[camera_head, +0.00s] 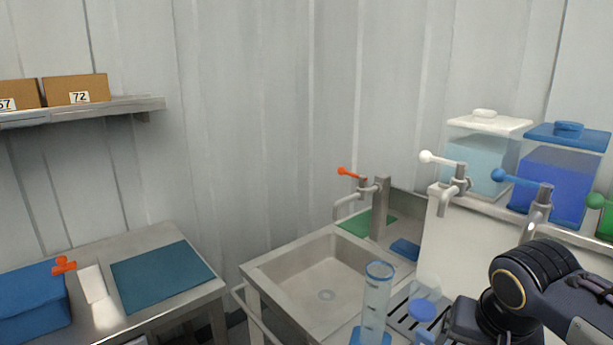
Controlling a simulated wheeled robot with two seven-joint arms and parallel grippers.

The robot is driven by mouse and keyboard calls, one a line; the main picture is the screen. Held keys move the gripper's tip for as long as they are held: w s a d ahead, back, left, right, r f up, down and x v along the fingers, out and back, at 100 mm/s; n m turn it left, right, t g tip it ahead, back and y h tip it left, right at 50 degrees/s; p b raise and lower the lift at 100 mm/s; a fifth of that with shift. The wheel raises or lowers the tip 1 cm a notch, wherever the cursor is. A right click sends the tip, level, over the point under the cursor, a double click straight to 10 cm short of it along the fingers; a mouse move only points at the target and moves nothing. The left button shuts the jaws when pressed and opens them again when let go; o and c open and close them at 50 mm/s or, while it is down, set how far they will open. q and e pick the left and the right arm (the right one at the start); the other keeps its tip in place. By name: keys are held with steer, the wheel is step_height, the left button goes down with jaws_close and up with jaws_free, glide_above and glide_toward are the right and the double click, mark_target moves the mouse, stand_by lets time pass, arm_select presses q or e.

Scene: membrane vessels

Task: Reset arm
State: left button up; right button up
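My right arm (540,275) comes in at the lower right, with dark joints and a grey link, in front of the counter by the dispensers. Its gripper fingers do not show; they are out of the picture or hidden. My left arm and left gripper are not in view. A tall clear cylinder (376,295) with a blue rim and blue base stands upright beside the sink, left of my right arm. A clear round vessel (426,287) and a blue cap-like piece (422,311) are between the cylinder and the arm, partly overlapping in view.
A steel sink (300,282) with an orange-handled tap (362,190) is at the centre. White-topped (478,155) and blue (553,180) tanks stand at the right. A shelf (120,107) carries cardboard boxes (76,89).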

steer(key=s+a+f+n+t+y+p, duration=0.1)
steer(key=s+a+f+y+p, duration=0.1)
steer(key=s, duration=0.4)
steer(key=s+a+f+n+t+y+p, duration=0.1)
steer(key=s+a+f+n+y+p, duration=0.1)
steer(key=s, duration=0.5)
steer(key=shift+a+n+y+p, duration=0.3)
steer(key=shift+a+p, duration=0.2)
